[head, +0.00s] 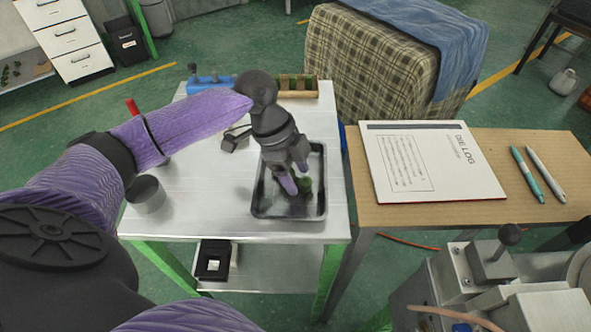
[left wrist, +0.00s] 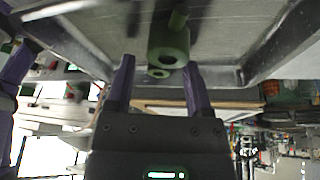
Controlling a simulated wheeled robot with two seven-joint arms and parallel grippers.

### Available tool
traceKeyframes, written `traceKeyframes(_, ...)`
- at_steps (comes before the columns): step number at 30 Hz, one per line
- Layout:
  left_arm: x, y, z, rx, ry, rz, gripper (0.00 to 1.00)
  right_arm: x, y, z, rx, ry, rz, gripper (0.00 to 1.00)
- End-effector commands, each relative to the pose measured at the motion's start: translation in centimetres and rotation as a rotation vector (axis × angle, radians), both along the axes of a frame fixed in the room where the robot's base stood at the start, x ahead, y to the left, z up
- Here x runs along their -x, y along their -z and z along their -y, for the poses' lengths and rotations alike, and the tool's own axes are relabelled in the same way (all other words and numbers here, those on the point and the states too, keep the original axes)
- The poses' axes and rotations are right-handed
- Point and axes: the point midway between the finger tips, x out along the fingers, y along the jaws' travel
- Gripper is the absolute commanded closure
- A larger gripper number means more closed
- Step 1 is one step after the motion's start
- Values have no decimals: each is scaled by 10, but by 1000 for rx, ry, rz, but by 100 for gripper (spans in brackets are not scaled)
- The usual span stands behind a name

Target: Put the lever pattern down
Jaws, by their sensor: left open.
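The lever pattern (head: 304,186) is a small dark green piece in the metal tray (head: 262,207) on the steel table. In the left wrist view the green lever pattern (left wrist: 168,45) shows a round boss with a hole and a thinner stem, lying against the tray floor just beyond the fingertips. My left gripper (head: 297,182) points down into the tray with its purple fingers around or beside the pattern. In the left wrist view its jaws (left wrist: 159,64) are apart, with a gap to the pattern on both sides. My right gripper is out of view.
A wooden rack (head: 297,94) with green pieces and a blue holder (head: 205,84) stand at the table's back. A grey cylinder (head: 146,193) stands at its left. A wooden desk to the right holds a die log (head: 432,160) and two pens. Metal machinery (head: 500,275) fills the lower right.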

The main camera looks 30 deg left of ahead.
Motion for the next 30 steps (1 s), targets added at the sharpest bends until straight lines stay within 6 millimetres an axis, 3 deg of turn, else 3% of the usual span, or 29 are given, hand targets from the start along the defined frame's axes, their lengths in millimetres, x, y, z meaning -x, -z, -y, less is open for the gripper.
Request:
traceKeyframes(4,0,-19,-6,-2,-1,3,34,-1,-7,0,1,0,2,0)
traceKeyframes(9,2,-66,-24,-2,-3,4,34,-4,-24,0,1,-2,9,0)
traceKeyframes(15,4,-105,-41,0,-1,3,34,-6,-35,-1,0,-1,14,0)
traceKeyframes(19,5,-114,-45,1,0,1,34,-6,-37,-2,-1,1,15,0)
traceKeyframes(30,5,-114,-45,1,-1,0,34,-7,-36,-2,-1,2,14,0)
